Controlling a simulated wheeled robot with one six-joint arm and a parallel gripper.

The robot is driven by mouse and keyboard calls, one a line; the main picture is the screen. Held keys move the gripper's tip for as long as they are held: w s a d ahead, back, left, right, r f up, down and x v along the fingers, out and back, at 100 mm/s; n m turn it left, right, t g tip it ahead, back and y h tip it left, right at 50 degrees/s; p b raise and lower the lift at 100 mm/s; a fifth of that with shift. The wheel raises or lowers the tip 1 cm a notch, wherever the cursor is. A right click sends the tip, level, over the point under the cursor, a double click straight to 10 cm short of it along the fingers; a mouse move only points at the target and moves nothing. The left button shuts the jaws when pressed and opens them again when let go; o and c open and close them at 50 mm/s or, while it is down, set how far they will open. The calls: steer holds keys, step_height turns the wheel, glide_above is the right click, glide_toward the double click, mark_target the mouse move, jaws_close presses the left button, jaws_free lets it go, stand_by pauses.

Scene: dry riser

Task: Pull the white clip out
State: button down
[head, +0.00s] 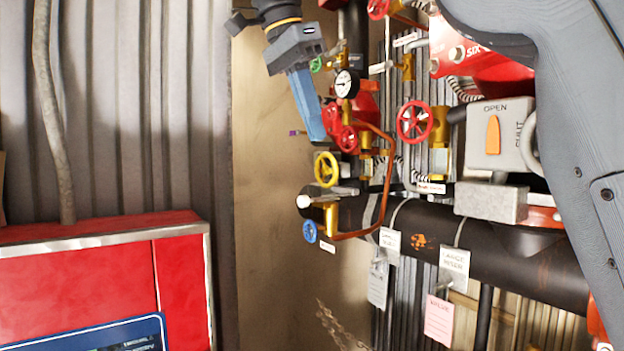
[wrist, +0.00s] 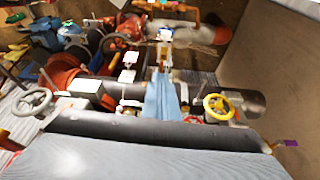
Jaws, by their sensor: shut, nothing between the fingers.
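My gripper (head: 317,136) is at the upper middle of the head view, its blue fingers together, pointing down beside the red valve bodies. In the wrist view the blue fingers (wrist: 163,98) are together with nothing seen between them. I cannot surely pick out the white clip. A small white rounded piece (head: 304,201) sits below and left of the yellow handwheel (head: 326,169), apart from and below my gripper. A small purple piece (head: 297,133) sticks out just left of the fingers; it also shows at the right in the wrist view (wrist: 290,143).
Valves crowd the right: a red handwheel (head: 414,121), a blue handwheel (head: 310,231), a gauge (head: 346,84) and a copper tube (head: 388,180). A black pipe (head: 430,225) with hanging tags runs below. A red cabinet (head: 80,265) stands lower left. The space left of my gripper looks free.

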steer(key=p+x, duration=0.1)
steer(key=x, duration=0.8)
steer(key=shift+d+f, duration=0.15)
steer(key=shift+f, duration=0.2)
steer(key=a+p, duration=0.1)
steer(key=s+a+p, duration=0.1)
steer(key=shift+s+a+f, duration=0.25)
steer(key=shift+s+a, duration=0.1)
steer(key=shift+s+a+f, duration=0.15)
steer(key=shift+s+a, duration=0.05)
steer(key=shift+a, duration=0.15)
